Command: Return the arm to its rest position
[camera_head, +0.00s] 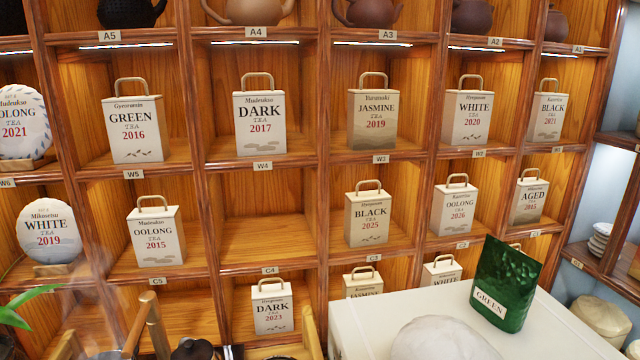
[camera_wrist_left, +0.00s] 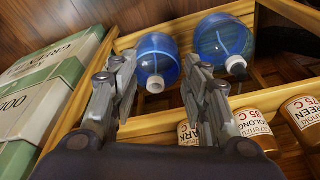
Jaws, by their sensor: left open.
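My left gripper (camera_wrist_left: 157,66) shows only in the left wrist view. Its two fingers are apart with nothing held between them. Beyond the fingers, two blue bottles (camera_wrist_left: 212,38) with white or dark caps lie in a wooden crate (camera_wrist_left: 225,100). I cannot tell how far they are from the fingertips. Neither gripper and no clear part of my arms shows in the head view. My right gripper is in neither view.
A wooden shelf wall (camera_head: 265,183) holds labelled tea bags and teapots. Compartment C4 is empty. A white surface (camera_head: 560,330) with a green pouch (camera_head: 505,284) stands front right. Labelled jars (camera_wrist_left: 252,130) and green-white boxes (camera_wrist_left: 45,90) flank the gripper.

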